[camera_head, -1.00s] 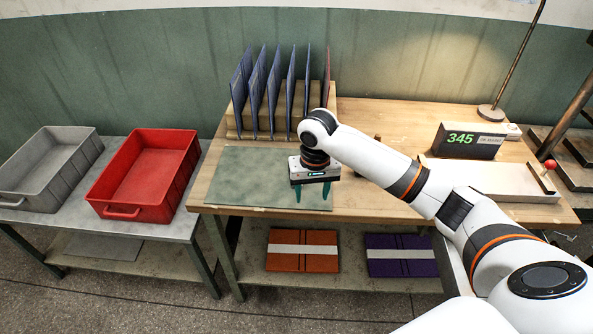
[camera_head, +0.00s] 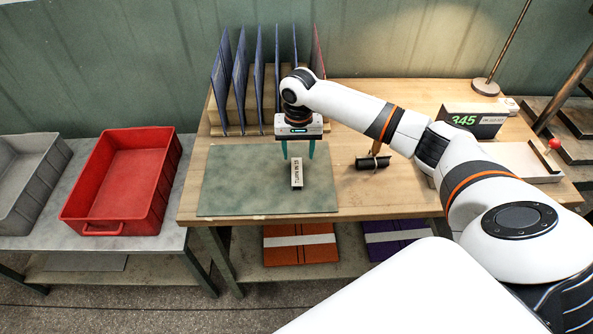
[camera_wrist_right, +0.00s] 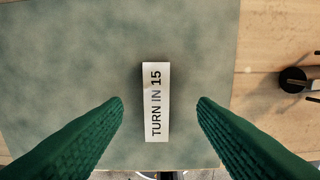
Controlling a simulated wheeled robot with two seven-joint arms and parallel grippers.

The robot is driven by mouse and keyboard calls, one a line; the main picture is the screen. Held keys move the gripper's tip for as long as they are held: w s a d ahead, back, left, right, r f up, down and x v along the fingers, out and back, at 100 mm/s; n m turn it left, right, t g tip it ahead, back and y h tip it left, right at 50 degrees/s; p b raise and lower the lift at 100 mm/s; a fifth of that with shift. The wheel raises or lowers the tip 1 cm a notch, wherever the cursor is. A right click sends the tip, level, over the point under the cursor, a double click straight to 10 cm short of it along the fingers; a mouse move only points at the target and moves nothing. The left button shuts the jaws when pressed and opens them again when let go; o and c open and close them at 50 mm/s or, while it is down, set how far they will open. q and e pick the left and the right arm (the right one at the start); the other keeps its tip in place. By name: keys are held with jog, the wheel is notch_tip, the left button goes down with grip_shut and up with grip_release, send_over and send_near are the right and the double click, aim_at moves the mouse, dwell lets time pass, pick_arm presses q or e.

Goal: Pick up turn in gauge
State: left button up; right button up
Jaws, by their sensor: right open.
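The turn in gauge (camera_head: 297,174) is a small pale block lettered "TURN IN 15". It lies on the grey-green mat (camera_head: 230,190) on the wooden bench. In the right wrist view the gauge (camera_wrist_right: 156,102) lies lengthwise between the two green fingers, with a gap on each side. My right gripper (camera_head: 298,152) is open and empty, and its fingers point down behind or above the gauge in the head view. In the wrist view its fingertips (camera_wrist_right: 160,103) are apart. My left gripper is not in view.
A rack of upright dark blue boards (camera_head: 258,85) stands behind the mat. A dark roller-like tool (camera_head: 373,162) sits right of the mat. A red bin (camera_head: 125,180) stands left.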

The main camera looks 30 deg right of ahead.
aim_at(297, 165)
jog(key=f, duration=0.5)
jog(key=shift+w+p, duration=0.3)
jog(key=shift+w, duration=0.1)
jog(key=shift+f, duration=0.3)
jog(key=shift+c, duration=0.4)
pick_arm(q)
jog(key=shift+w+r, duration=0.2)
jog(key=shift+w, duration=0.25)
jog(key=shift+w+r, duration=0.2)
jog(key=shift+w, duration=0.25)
pick_arm(e)
jog(key=c, duration=1.1)
